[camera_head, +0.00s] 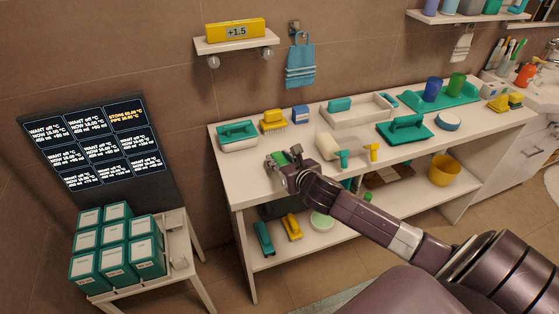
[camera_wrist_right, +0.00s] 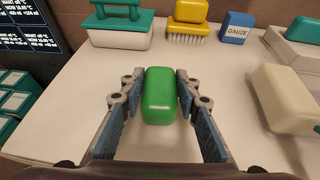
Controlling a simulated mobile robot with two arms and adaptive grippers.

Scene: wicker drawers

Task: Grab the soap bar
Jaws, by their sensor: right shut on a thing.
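The green bar, which looks like the soap bar (camera_wrist_right: 160,95), sits between the two fingers of my right gripper (camera_wrist_right: 158,92), with a finger pad close against each side. In the head view, my right gripper (camera_head: 281,164) is at the front left of the white table top, and part of the green bar (camera_head: 279,159) shows between the fingers. The gripper is shut on the bar. I cannot tell whether the bar touches the table. My left gripper is not in view.
A cream block (camera_head: 327,146) lies right of the gripper. Behind are a teal-handled box (camera_head: 238,136), a yellow brush (camera_head: 273,122) and a blue gauze box (camera_head: 300,113). A white tray (camera_head: 357,111) stands farther right. The table's left front corner is bare.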

